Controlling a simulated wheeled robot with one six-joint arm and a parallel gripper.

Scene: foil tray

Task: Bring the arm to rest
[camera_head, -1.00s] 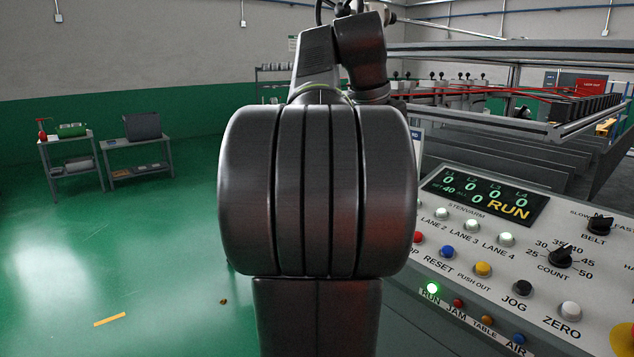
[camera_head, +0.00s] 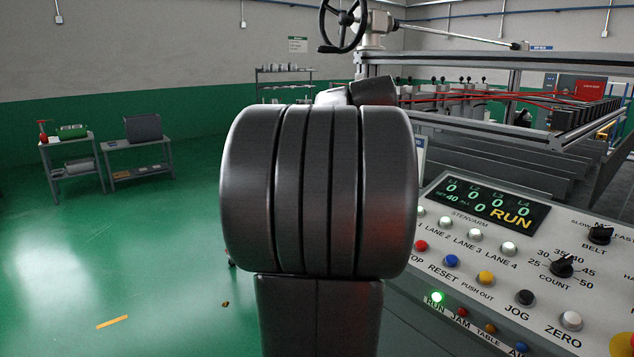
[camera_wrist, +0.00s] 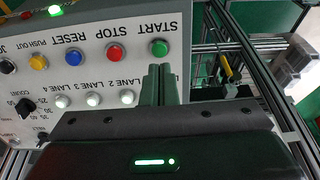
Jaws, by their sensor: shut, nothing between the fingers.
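My gripper (camera_wrist: 160,84) shows in the wrist view with its two fingers together and nothing between them. In that picture the fingertips lie over the control panel (camera_wrist: 135,28), close to the green START button (camera_wrist: 159,48) and the red STOP button (camera_wrist: 115,53). Whether they touch the panel cannot be told. In the head view my own dark arm fills the middle and hides the gripper.
The control panel (camera_head: 446,240) stands at the right, its display (camera_head: 484,203) reading RUN. Behind it is a machine frame with a rail (camera_head: 500,62) and a handwheel (camera_head: 343,22). Two small tables (camera_head: 72,147) stand far left.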

